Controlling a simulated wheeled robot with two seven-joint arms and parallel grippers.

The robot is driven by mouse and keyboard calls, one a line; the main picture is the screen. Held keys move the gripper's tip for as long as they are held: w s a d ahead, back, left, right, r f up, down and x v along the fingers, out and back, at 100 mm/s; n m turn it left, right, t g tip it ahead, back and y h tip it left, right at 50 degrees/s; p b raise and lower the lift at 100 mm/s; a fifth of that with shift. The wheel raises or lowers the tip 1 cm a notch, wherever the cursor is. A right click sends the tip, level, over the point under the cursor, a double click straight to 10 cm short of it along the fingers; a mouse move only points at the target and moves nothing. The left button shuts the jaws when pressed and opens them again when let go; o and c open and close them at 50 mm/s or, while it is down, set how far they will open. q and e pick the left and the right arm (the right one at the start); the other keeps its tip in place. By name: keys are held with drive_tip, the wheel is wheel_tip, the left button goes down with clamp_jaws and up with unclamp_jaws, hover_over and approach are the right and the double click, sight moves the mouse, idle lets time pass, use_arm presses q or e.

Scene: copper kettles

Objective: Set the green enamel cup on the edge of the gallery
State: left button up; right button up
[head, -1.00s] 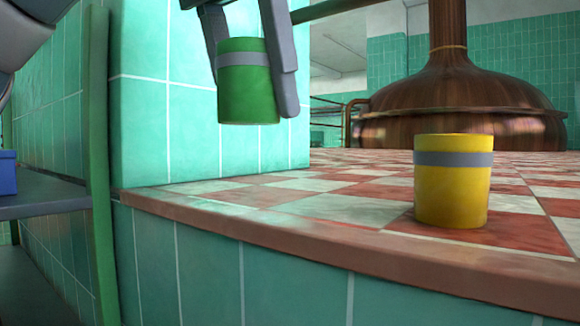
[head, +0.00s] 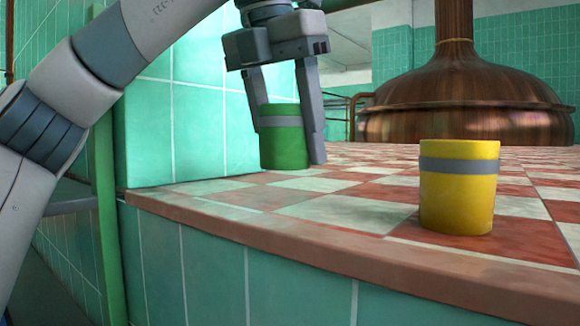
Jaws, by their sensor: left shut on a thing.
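The green enamel cup (head: 281,147) has a grey band and is upright between the fingers of my left gripper (head: 287,140), which is shut on it. The cup is over the checkered gallery floor (head: 330,184), near its left end. Its base is close to the tiles; I cannot tell whether it touches them. The gallery edge (head: 300,246) is a reddish-brown border running along the front, nearer to me than the cup. My right gripper is not in view.
A yellow cup (head: 458,190) with a grey band stands on the gallery to the right. A teal tiled pillar (head: 180,125) rises close behind and left of the green cup. A large copper kettle (head: 455,90) stands at the back. Tiles between the two cups are clear.

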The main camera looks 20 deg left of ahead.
sight(290, 169)
use_arm(q)
drive_tip(key=shift+w+a+f, duration=0.1)
drive_tip(key=shift+f, duration=1.85)
drive_tip(key=shift+f, duration=0.1)
drive_tip(key=o, duration=1.1)
drive_tip(key=shift+p+v, duration=0.65)
drive_tip(key=shift+v, duration=5.45)
